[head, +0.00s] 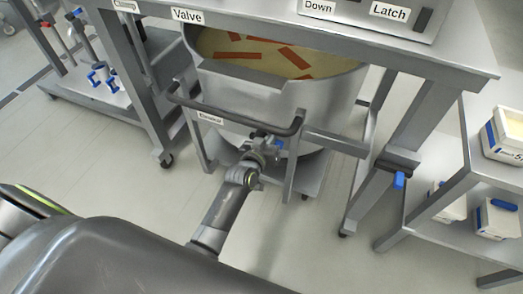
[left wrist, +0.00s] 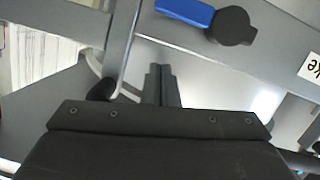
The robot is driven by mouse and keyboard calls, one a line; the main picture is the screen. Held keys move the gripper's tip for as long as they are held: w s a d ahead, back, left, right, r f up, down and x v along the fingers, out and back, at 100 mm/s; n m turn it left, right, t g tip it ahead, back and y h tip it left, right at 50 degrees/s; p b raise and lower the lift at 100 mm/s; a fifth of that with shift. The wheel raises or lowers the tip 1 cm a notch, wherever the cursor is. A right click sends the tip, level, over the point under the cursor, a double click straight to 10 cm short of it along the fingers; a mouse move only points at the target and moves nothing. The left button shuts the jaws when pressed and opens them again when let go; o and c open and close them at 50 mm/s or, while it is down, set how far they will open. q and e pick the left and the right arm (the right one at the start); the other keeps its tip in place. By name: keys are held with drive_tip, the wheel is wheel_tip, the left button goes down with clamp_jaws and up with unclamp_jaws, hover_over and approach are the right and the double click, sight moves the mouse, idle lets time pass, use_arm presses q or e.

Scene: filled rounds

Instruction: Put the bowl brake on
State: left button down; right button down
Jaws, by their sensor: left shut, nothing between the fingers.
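The steel bowl (head: 270,100) stands on a wheeled trolley under the bench, with pale yellow contents and orange-red strips in it. A blue lever (head: 279,144) shows on the trolley below its dark handle bar, partly hidden by my gripper. In the left wrist view the blue lever (left wrist: 185,11) lies nearly level on a black hub (left wrist: 232,27), with a label ending in "ke" (left wrist: 311,66) to its right. My left gripper (head: 262,138) is shut and empty, just left of the lever in the head view. Its fingertips (left wrist: 161,72) are below the lever in the wrist view, apparently apart from it. My right gripper is out of view.
The dark handle bar (head: 238,118) crosses above my left gripper. Another blue lever (head: 398,180) is on the bench's right leg. A shelf (head: 450,200) with white tubs stands at right. Open floor (head: 110,170) lies to the left.

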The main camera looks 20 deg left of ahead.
use_arm(q)
drive_tip(key=v, duration=0.7)
drive_tip(key=shift+s+d+b, duration=0.15)
drive_tip(key=shift+s+b, duration=0.25)
drive_tip(key=shift+b, duration=0.05)
drive_tip(key=shift+r, duration=0.1)
idle(0.5)
